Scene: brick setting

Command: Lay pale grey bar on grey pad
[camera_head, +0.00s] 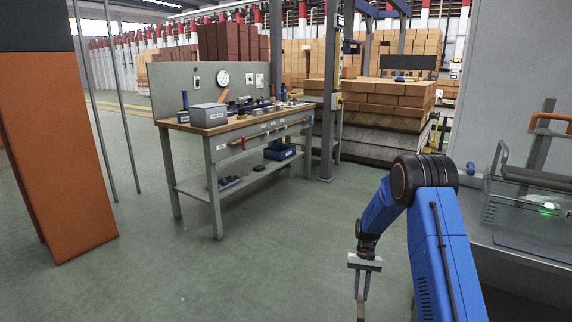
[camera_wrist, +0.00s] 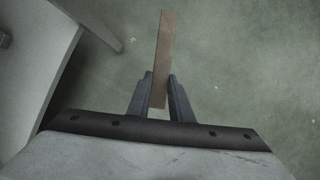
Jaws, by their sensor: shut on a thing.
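A long thin bar (camera_wrist: 164,45) is held between the fingers of my gripper (camera_wrist: 159,85) in the wrist view. It looks brownish there, not clearly pale grey, and sticks out well beyond the fingertips. In the head view my gripper (camera_head: 362,268) hangs low over the open floor, right of the workbench, and the bar (camera_head: 361,306) points down from it, its lower end cut off by the picture edge. My gripper is shut on the bar. I cannot make out a grey pad in either view.
A workbench (camera_head: 262,126) with a wooden top carries a grey box (camera_head: 208,115) and small tools; its lower shelf holds a blue bin (camera_head: 279,152). A clear-sided machine (camera_head: 535,215) stands right. The floor between is free.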

